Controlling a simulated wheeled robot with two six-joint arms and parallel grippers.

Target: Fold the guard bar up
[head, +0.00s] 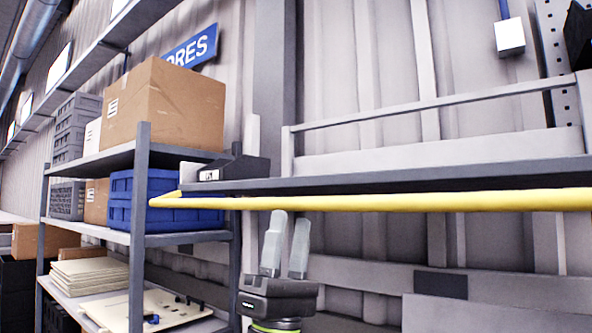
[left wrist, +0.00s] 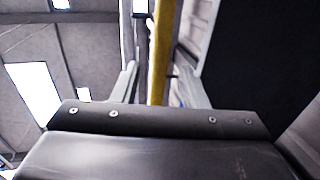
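The yellow guard bar (head: 400,202) runs level across the head view, just below the front edge of a grey shelf (head: 400,181). My left gripper (head: 291,217) points up from below, with its two pale fingers apart and empty. Its fingertips are just under the bar in the picture; the depth gap is unclear. In the left wrist view, the bar (left wrist: 162,45) lines up with the space between the fingers of the left gripper (left wrist: 157,72), and the gripper body hides its lower end. My right gripper is not in view.
A storage rack (head: 137,230) at the left holds a cardboard box (head: 165,105), a blue crate (head: 180,205) and other goods. A rail (head: 430,104) stands above the shelf. A corrugated wall is behind. Space right of the gripper below the bar looks free.

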